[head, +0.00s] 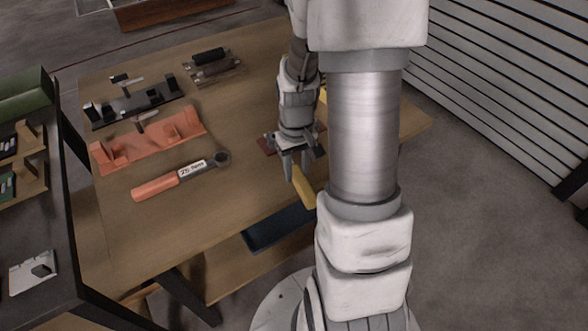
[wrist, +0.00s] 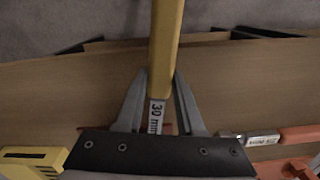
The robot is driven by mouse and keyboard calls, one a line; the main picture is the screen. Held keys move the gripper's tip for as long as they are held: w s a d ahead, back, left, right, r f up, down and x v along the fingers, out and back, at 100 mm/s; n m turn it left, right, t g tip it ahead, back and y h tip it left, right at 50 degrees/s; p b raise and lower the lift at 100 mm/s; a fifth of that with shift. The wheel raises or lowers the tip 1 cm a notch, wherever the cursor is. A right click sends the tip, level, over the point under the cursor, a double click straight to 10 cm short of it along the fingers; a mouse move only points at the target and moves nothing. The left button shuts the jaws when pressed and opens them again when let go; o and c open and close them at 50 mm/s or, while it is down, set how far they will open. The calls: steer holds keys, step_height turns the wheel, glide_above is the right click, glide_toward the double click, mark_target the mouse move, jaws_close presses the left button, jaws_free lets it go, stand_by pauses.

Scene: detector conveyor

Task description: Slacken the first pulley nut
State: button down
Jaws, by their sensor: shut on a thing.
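My gripper (head: 292,172) is over the right part of the wooden workbench. It is shut on a yellow-handled tool (head: 303,188), whose handle slants down to the right in the head view. In the wrist view the yellow handle (wrist: 165,45) runs up between the two fingers of my gripper (wrist: 160,85), and a white label near the fingers reads 30 mm. The tool's working end is hidden. An orange-handled tool with a dark round head (head: 180,180) lies on the bench to the left, apart from my gripper. I cannot make out a pulley nut in either view.
An orange holder (head: 150,140), a black holder (head: 135,103) and dark cylindrical parts (head: 212,65) stand on the workbench (head: 235,120). A dark blue tray (head: 280,228) sits low at the front edge. A dark shelf is at left; a slatted wall (head: 500,70) is at right.

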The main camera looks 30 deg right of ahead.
steer(key=shift+d, duration=0.1)
steer(key=shift+d+n, duration=0.9)
steer(key=shift+d, duration=0.25)
steer(key=shift+w+d+n+p, duration=0.1)
steer(key=shift+d+n+p, duration=0.4)
steer(key=shift+d+n, duration=0.25)
steer(key=shift+a+m, duration=0.35)
steer(key=shift+a, duration=0.05)
steer(key=shift+r, duration=0.1)
steer(key=shift+r+p, duration=2.25)
steer(key=shift+r, duration=0.55)
